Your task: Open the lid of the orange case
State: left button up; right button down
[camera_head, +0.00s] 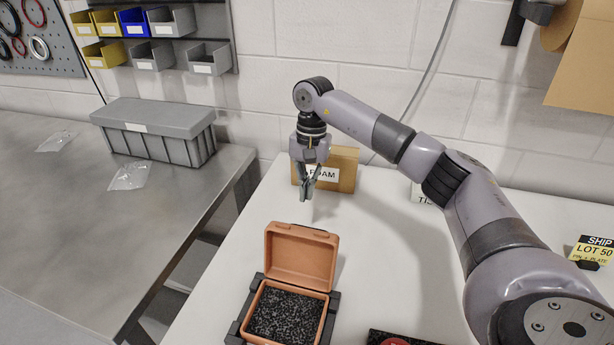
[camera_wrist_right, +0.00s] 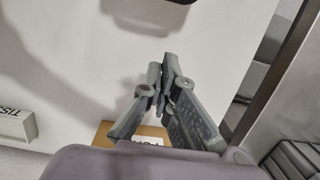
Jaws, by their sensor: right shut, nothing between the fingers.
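The orange case (camera_head: 302,257) stands at the front of the white table in the head view. Its lid is open and tilted back, and dark foam (camera_head: 285,315) shows inside. The case sits in a black holder (camera_head: 330,318). My right gripper (camera_head: 304,198) is above the table behind the case, pointing down, apart from the lid. Its fingers are shut and empty; they also show close together in the right wrist view (camera_wrist_right: 165,75). A dark edge at the top of the wrist view cannot be told for sure. My left gripper is not in view.
A cardboard box marked FOAM (camera_head: 345,170) stands behind my right gripper. A grey lidded bin (camera_head: 160,140) and clear bags (camera_head: 128,176) are on the metal bench at left. A SHIP label (camera_head: 594,250) is at far right. The table's middle is clear beneath my arm.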

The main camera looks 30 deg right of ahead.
pick_arm(q)
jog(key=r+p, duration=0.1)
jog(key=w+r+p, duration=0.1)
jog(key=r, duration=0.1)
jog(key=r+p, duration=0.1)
jog(key=p, duration=0.1)
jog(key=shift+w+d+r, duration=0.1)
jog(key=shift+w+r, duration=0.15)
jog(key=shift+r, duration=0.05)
pick_arm(e)
jog(key=a+f, duration=0.1)
jog(key=s+a+f, duration=0.2)
jog(key=f, duration=0.1)
jog(key=shift+s+a, duration=0.1)
jog(key=shift+s, duration=0.15)
pick_arm(q)
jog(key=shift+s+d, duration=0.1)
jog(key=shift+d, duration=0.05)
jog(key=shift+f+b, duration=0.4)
jog(key=shift+b, duration=0.05)
pick_arm(e)
jog(key=r, duration=0.1)
jog(key=s+a+r, duration=0.1)
jog(key=r+h, duration=0.1)
jog(key=shift+s+a+t, duration=0.3)
jog(key=shift+a+t, duration=0.1)
